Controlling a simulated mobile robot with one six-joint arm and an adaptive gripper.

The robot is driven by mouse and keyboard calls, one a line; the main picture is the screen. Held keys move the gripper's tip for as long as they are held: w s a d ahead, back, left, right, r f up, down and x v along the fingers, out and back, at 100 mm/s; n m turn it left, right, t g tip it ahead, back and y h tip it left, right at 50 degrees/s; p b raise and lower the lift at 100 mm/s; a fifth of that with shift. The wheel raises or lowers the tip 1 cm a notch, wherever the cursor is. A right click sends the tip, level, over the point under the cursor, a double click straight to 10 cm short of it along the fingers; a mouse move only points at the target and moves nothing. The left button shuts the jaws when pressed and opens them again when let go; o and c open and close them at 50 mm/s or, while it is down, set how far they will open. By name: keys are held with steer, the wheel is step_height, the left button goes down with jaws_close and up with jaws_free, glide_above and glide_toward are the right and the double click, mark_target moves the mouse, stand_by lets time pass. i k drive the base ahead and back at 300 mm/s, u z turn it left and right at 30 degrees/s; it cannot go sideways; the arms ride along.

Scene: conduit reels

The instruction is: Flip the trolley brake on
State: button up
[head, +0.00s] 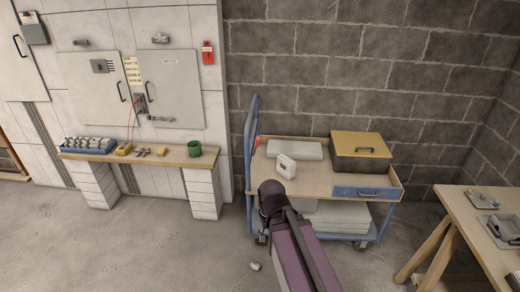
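The trolley (318,182) stands against the block wall at centre right, with a wooden top, a blue frame and a blue push handle (251,125) upright at its left end. A small orange-red part (257,142) shows beside the handle; I cannot tell whether it is the brake. Castors show low down, at the left (260,240) and at the right (360,244); no brake lever is clear on them. My purple arm crosses in front of the trolley's left part and hides some of it.
The trolley carries a white box-like device (286,166), a pale green case (294,149) and a yellow-lidded box (360,145). A wooden table (482,225) stands at right. A bench (140,156) with tools stands at left.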

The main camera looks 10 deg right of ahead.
mark_target(258, 141)
steer(key=z, duration=1.1)
steer(key=i, duration=1.6)
steer(key=u, duration=0.6)
